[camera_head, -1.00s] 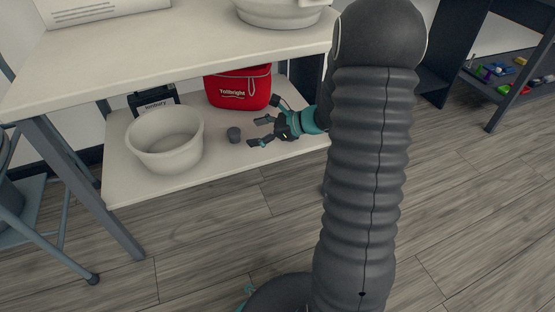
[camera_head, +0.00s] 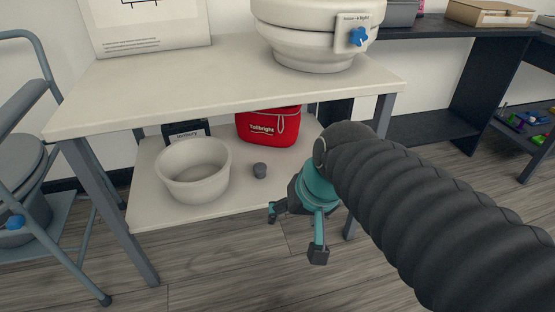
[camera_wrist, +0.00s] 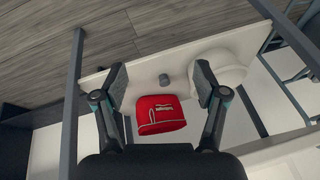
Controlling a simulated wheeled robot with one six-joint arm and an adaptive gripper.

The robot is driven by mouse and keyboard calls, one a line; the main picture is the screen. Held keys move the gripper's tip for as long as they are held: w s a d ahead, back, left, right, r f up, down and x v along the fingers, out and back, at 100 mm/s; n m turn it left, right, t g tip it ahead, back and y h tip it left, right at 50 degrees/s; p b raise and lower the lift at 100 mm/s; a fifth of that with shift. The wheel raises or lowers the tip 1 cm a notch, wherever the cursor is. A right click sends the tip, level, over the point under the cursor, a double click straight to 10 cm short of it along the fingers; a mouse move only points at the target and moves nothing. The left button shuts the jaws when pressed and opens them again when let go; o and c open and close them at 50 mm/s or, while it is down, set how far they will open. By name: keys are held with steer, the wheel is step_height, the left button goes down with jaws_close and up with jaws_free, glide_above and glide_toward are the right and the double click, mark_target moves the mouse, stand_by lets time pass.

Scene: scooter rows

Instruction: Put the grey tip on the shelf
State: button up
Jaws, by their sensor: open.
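A white bowl (camera_head: 194,172) stands left of the tip. A red bag (camera_head: 268,127) and a dark box (camera_head: 187,132) are behind. The tabletop (camera_head: 180,82) overhangs the shelf. A table leg (camera_head: 105,215) stands at left. Floor in front is clear.

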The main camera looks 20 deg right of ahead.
steer(key=s+d+n, duration=0.1)
steer(key=s+d+r+n+t+h, duration=0.1)
steer(key=shift+s+r+h, duration=0.2)
steer(key=shift+s+h, duration=0.1)
